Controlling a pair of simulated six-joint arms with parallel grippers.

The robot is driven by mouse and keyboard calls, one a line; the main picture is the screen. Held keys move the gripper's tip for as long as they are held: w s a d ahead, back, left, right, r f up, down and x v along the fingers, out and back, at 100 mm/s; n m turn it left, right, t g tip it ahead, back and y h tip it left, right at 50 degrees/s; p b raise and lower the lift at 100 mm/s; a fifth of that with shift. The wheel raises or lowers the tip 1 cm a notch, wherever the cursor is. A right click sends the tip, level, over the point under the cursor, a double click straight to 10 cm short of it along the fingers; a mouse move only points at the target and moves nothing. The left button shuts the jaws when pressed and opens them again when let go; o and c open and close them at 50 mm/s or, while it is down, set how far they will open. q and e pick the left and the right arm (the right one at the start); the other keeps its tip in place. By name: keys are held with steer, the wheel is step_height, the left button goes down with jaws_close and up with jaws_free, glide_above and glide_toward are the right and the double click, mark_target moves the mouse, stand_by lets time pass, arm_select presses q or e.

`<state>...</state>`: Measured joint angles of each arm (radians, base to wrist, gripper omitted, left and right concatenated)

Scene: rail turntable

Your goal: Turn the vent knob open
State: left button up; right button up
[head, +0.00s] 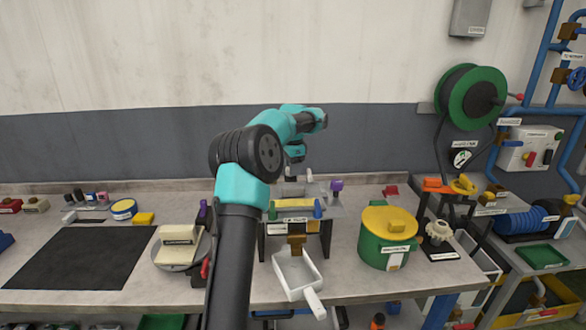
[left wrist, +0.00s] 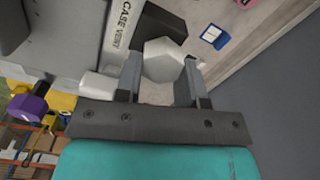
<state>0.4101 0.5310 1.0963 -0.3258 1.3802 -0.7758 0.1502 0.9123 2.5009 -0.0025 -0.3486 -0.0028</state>
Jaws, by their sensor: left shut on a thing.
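The vent knob (left wrist: 165,60) is a pale, six-sided knob in the left wrist view, in front of a dark block and beside a white plate (left wrist: 122,28) lettered CASE VENT. My left gripper (left wrist: 164,82) has one finger on each side of the knob and is shut on it. In the head view my left gripper (head: 291,174) reaches down behind the bench-top stand with a yellow top (head: 294,203); the knob cannot be made out clearly there. My right gripper is in neither view.
A purple knob (head: 336,186) stands just right of my gripper. A green pot with a yellow lid (head: 388,220) stands to the right, and a white scoop-like tray (head: 297,272) lies in front. A dark mat (head: 82,257) lies bare at left.

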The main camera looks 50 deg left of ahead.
arm_select(q)
steer(key=n, duration=0.7)
steer(key=shift+a, duration=0.3)
steer(key=n, duration=0.6)
steer(key=shift+s+a+n, duration=0.1)
steer(key=shift+a+n, duration=0.1)
steer(key=shift+n, duration=0.1)
steer(key=o, duration=0.9)
steer(key=shift+o, duration=0.2)
